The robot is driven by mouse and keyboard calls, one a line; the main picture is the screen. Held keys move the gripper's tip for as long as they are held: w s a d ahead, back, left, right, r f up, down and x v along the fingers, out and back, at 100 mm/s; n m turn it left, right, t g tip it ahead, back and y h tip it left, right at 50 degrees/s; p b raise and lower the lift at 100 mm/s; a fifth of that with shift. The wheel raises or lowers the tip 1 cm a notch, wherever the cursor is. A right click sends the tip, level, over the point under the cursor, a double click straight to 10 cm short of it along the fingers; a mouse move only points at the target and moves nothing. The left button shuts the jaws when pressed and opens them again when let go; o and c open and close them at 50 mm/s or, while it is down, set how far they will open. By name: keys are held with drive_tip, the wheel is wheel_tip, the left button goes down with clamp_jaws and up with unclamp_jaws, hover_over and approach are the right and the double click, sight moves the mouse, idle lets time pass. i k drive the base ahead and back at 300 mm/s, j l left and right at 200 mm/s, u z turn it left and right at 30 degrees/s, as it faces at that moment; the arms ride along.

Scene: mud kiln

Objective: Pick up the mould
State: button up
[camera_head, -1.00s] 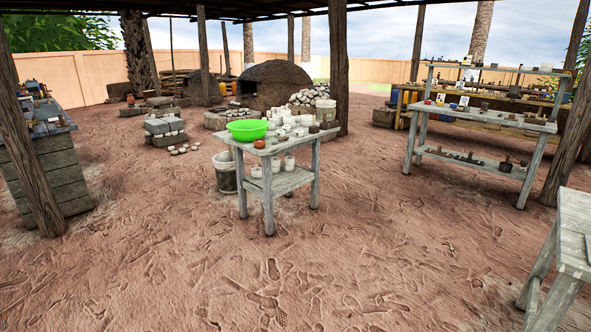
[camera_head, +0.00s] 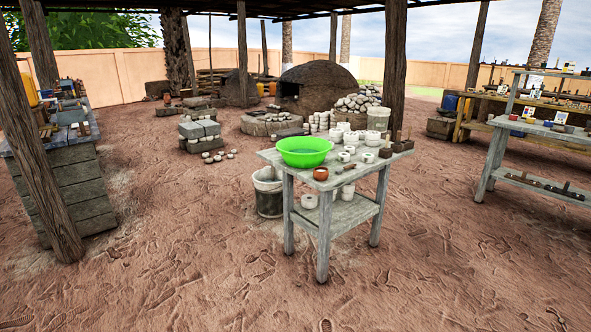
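I cannot tell for certain which thing is the mould. The nearest grey wooden table (camera_head: 268,157) holds a green basin (camera_head: 304,151), a small reddish-brown pot (camera_head: 320,174), several white cups (camera_head: 344,157) and small dark brown pieces (camera_head: 385,153) at its right end. More white pots (camera_head: 309,201) stand on its lower shelf. Small objects also stand on the tiered shelves at the right, too small to make out. My gripper is not in view.
A bucket (camera_head: 268,194) stands left of the table. A wooden post (camera_head: 38,155) and a block-built bench (camera_head: 75,180) are at the left. The tiered grey shelf (camera_head: 497,160) is at the right. A domed kiln (camera_head: 318,90) stands behind. The earth floor (camera_head: 180,270) in front is open.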

sight(366, 158)
drive_tip(key=i, duration=0.65)
drive_tip(key=i+z, duration=0.15)
drive_tip(key=i, duration=0.5)
drive_tip(key=i+j, duration=0.15)
drive_tip(key=i, duration=0.5)
drive_tip(key=i+j+z, duration=0.15)
drive_tip(key=i, duration=0.5)
